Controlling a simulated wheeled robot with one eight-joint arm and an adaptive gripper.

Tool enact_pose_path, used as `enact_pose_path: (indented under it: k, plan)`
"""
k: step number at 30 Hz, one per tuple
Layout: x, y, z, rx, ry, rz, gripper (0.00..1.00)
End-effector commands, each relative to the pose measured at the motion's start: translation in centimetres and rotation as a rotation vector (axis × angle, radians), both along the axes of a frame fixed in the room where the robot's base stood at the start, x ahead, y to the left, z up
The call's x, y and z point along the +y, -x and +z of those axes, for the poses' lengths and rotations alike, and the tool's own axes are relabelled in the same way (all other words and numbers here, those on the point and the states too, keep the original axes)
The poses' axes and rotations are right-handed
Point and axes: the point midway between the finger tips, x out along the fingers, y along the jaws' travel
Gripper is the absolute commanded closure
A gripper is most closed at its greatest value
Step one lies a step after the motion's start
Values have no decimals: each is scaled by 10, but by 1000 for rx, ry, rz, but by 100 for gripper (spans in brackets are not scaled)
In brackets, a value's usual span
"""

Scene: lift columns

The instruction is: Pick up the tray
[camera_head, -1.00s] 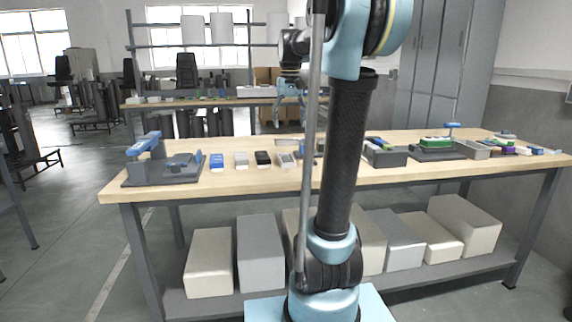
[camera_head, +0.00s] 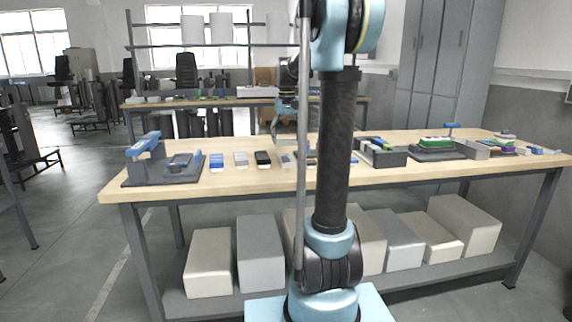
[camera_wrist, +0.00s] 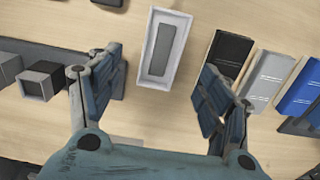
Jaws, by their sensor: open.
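A small white rectangular tray (camera_wrist: 154,82) with a dark grey inset lies on the wooden bench in the wrist view. In the head view the tray (camera_head: 286,160) shows only partly, close to my arm. My gripper (camera_wrist: 161,70) is open, with one finger on each side of the tray's near end in the picture. Nothing is held. The fingers look apart from the tray; their exact height above it is unclear. In the head view my gripper (camera_head: 286,128) hangs over the bench, partly hidden by a grey pole.
A black box (camera_wrist: 228,54), a grey box (camera_wrist: 268,80) and a blue box (camera_wrist: 299,88) lie right of the tray. A dark fixture with a square socket (camera_wrist: 40,84) is left. In the head view, a blue-handled fixture (camera_head: 162,165) stands at the bench's left end.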

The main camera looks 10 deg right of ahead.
Motion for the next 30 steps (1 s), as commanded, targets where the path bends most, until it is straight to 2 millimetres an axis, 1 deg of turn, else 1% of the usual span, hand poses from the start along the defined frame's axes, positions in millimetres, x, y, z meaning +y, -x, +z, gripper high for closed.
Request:
enact_pose_path:
  k: [1,3,11,18,21,25,30]
  plan:
    - [0,0,-7,0,0,0,28]
    - [0,0,-14,0,0,0,28]
    - [1,-1,-29,0,0,0,28]
    - [3,-3,-60,0,0,1,28]
    - [3,-3,-69,0,0,1,28]
    - [3,-3,-74,0,0,1,28]
    - [3,-3,-74,0,0,1,28]
